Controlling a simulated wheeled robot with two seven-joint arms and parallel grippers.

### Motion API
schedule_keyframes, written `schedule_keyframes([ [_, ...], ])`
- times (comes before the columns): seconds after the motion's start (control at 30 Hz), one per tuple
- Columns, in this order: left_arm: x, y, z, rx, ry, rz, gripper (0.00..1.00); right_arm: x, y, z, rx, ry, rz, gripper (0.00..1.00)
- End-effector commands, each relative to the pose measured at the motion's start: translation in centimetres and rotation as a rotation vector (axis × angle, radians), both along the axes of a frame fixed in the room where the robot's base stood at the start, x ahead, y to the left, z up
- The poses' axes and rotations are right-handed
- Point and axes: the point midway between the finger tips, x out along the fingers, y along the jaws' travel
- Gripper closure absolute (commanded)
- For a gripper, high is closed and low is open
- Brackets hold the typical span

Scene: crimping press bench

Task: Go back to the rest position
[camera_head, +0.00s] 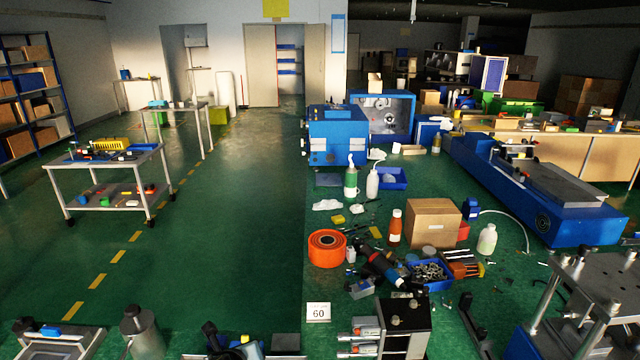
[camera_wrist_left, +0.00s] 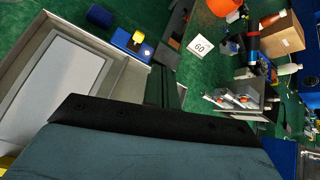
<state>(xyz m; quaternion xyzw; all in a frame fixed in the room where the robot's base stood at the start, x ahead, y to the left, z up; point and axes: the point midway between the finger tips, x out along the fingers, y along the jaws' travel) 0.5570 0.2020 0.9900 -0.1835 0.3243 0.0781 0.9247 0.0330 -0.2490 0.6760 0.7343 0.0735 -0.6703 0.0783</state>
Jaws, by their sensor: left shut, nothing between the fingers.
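My left gripper (camera_wrist_left: 166,75) shows in the left wrist view as a narrow dark pair of fingers reaching up from the black gripper body. The fingers are together with nothing between them. They are above the bench, beside a light grey tray-like fixture (camera_wrist_left: 62,85) on their left and below a small blue and yellow part (camera_wrist_left: 133,40). I do not make out either gripper in the head view, and my right gripper is in neither view.
A white "60" card (camera_head: 318,312) lies on the green surface, also seen in the left wrist view (camera_wrist_left: 200,47). A black block with silver cylinders (camera_head: 405,328) stands right of it. An orange roll (camera_head: 327,248), bottles and a cardboard box (camera_head: 433,222) crowd behind.

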Motion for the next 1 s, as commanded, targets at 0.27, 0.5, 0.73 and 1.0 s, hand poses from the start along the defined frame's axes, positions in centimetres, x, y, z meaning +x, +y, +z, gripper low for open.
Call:
schedule_keyframes([
  [0.27, -13.3, -5.4, 0.5, -0.766, 0.21, 0.695, 1.0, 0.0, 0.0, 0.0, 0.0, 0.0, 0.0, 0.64],
  [0.5, -22.8, -3.3, 3.5, -1.187, 0.3, 1.344, 1.0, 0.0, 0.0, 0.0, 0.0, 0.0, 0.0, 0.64],
  [0.73, -28.2, -1.0, 5.6, -1.353, 0.289, 1.722, 1.0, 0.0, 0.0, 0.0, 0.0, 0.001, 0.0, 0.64],
  [1.0, -33.4, 1.4, 7.9, -1.459, 0.228, 2.063, 1.0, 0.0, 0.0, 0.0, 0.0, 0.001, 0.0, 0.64],
])
